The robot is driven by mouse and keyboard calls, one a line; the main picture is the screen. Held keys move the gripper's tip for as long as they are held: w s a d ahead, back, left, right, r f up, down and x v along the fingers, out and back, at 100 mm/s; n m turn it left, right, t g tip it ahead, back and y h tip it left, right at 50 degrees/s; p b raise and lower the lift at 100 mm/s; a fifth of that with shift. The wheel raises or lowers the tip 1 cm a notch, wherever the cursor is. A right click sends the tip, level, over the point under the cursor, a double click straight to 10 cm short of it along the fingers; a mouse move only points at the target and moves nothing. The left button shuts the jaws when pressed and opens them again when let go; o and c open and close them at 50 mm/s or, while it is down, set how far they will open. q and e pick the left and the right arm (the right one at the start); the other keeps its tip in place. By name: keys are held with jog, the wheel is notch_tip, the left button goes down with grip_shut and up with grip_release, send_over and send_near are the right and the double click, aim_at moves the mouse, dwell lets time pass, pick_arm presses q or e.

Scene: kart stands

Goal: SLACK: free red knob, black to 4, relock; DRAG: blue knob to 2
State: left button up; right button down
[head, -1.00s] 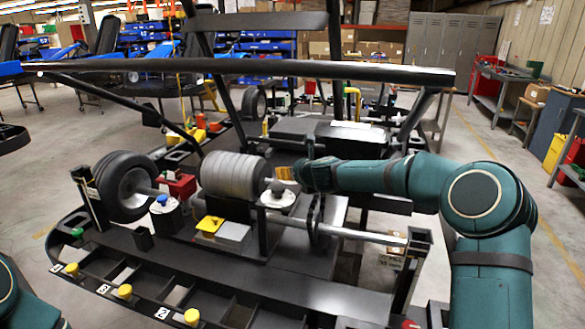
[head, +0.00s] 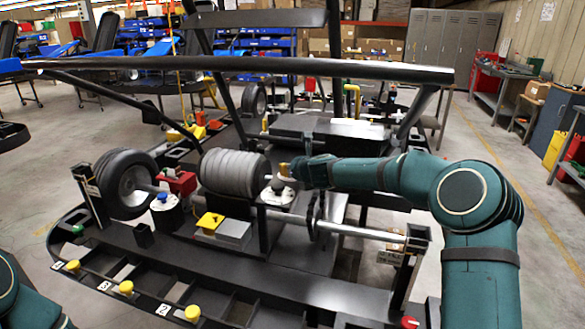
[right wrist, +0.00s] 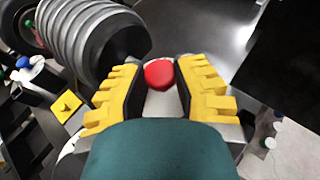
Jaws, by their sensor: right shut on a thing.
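The red knob (right wrist: 160,75) sits between the yellow fingers of my right gripper (right wrist: 156,82) in the right wrist view. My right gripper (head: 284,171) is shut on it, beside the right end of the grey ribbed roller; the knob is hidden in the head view. The black knob (head: 277,186) stands on a white round dial (head: 284,198), just below and left of the gripper. The blue knob (head: 162,198) stands on another white dial (head: 166,204) farther left. The dial numbers are too small to read. My left gripper is out of view.
The ribbed roller (head: 232,172) lies left of the gripper, with a black wheel (head: 127,184) beyond it. A yellow knob (head: 210,221) sits on a grey box in front. A dark bar (head: 240,67) crosses above, and a steel rod (head: 365,232) runs to the right.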

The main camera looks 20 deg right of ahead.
jog(key=m+h+b, duration=0.1)
jog(key=m+h, duration=0.1)
jog(key=shift+a+h+b, duration=0.25)
jog(key=shift+h+b, duration=0.05)
jog(key=shift+b, duration=0.05)
jog(key=shift+d+r+m+h, duration=0.1)
jog(key=shift+m+h, duration=0.8)
jog(key=c, duration=0.7)
grip_release()
jog(key=shift+w, duration=0.1)
jog(key=shift+o, duration=0.2)
notch_tip(320, 180, up, 4)
jog(key=r, duration=0.1)
send_over(295, 198)
jog(key=shift+w+f, duration=0.1)
jog(key=shift+f, duration=0.15)
